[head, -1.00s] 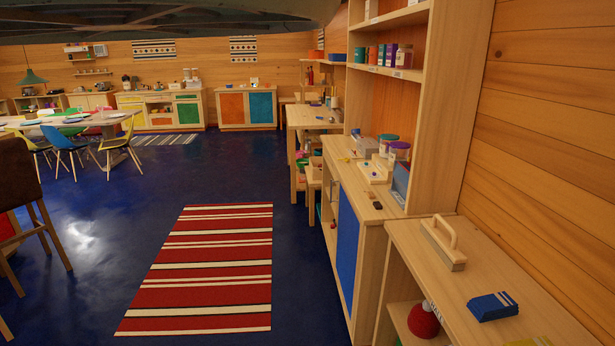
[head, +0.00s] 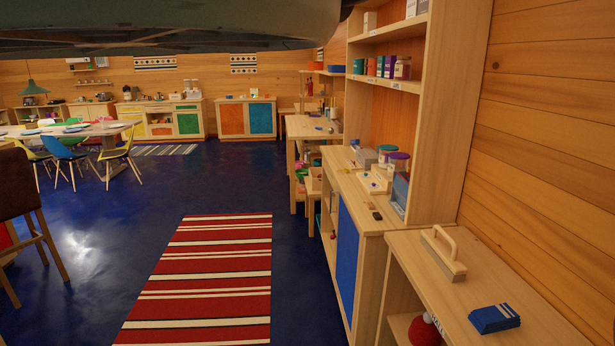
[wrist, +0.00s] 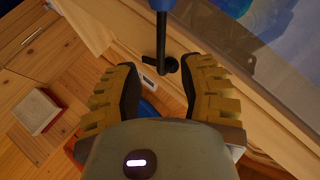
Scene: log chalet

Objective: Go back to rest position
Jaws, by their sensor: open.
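My gripper (wrist: 160,85) shows in the wrist view with its two yellow, dark-padded fingers spread apart. Nothing is clamped between them. A blue and black rod-like thing (wrist: 161,45) shows beyond the fingertips, in the gap; I cannot tell what it is or how far off it lies. In the head view the gripper is not visible. Only a large grey-green part of my arm spans the top of the picture, hiding the ceiling.
A wooden shelf unit (head: 448,110) and a low cabinet (head: 440,283) line the right wall. On the cabinet lie a wooden block with a handle (head: 443,254) and a blue item (head: 494,318). A striped red rug (head: 210,290) lies on open blue floor. A dining table (head: 85,128) stands far left.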

